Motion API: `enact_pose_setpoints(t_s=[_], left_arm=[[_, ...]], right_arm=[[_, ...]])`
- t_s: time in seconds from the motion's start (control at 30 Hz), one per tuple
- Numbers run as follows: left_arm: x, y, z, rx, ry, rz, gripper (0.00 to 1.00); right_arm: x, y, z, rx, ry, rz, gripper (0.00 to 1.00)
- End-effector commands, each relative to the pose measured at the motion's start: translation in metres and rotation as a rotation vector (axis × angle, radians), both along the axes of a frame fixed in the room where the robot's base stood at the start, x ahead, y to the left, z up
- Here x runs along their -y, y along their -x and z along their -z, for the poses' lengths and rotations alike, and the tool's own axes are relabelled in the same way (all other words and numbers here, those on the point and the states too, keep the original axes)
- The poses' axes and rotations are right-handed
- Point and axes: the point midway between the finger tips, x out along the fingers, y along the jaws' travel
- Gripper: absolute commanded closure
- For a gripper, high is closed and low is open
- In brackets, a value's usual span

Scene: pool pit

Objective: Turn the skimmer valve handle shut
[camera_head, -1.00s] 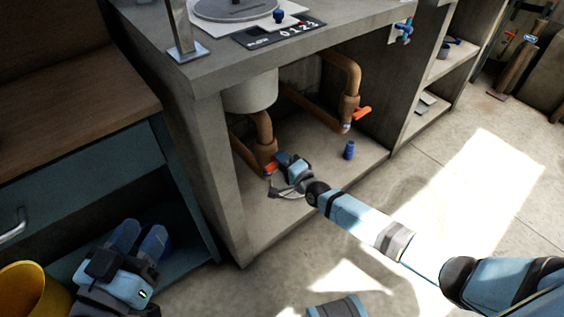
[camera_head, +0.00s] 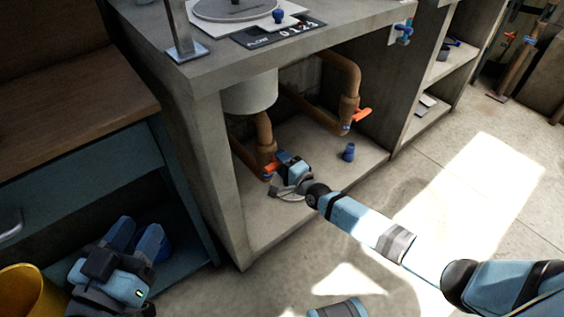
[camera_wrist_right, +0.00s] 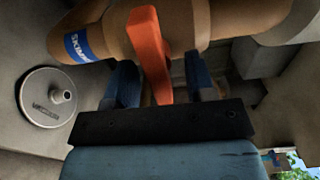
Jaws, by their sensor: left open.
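The orange skimmer valve handle (camera_head: 271,168) is on the left brown pipe under the counter, partly hidden in the head view. In the right wrist view the handle (camera_wrist_right: 149,50) extends down between my right gripper's two blue fingers, beside a blue label reading "SKIM…" (camera_wrist_right: 77,47). My right gripper (camera_wrist_right: 165,85) is open around the handle. A gap shows on its right side; I cannot tell whether the left finger touches it. In the head view the right gripper (camera_head: 280,172) is low in the recess. My left gripper (camera_head: 136,238) is open and empty at the lower left.
A second orange handle (camera_head: 362,114) is on the right pipe. A blue object (camera_head: 348,152) stands on the recess floor. A round grey disc (camera_wrist_right: 47,97) shows in the wrist view. The concrete side wall (camera_head: 222,180) and counter edge bound the recess. A yellow bucket (camera_head: 28,290) is lower left.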

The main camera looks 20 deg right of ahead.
Motion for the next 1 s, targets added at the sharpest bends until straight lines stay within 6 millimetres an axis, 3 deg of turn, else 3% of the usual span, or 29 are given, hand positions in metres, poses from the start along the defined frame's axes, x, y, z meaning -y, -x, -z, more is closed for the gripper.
enact_pose_setpoints(t_s=[0.37,0.57,0.8,1.0], left_arm=[[0.001,0.0,-0.006,-0.009,0.009,0.002,0.57],[0.004,0.006,-0.011,-0.083,0.058,0.006,0.57],[0.01,0.018,-0.001,-0.197,0.116,0.001,0.57],[0.01,0.018,-0.012,-0.164,0.145,-0.011,0.57]], right_arm=[[0.004,0.011,-0.002,-0.001,0.001,0.0,0.5],[0.018,0.049,-0.003,-0.003,0.002,-0.001,0.5],[0.036,0.099,-0.003,-0.002,0.002,-0.001,0.5],[0.045,0.124,-0.001,-0.001,0.0,-0.001,0.5]])
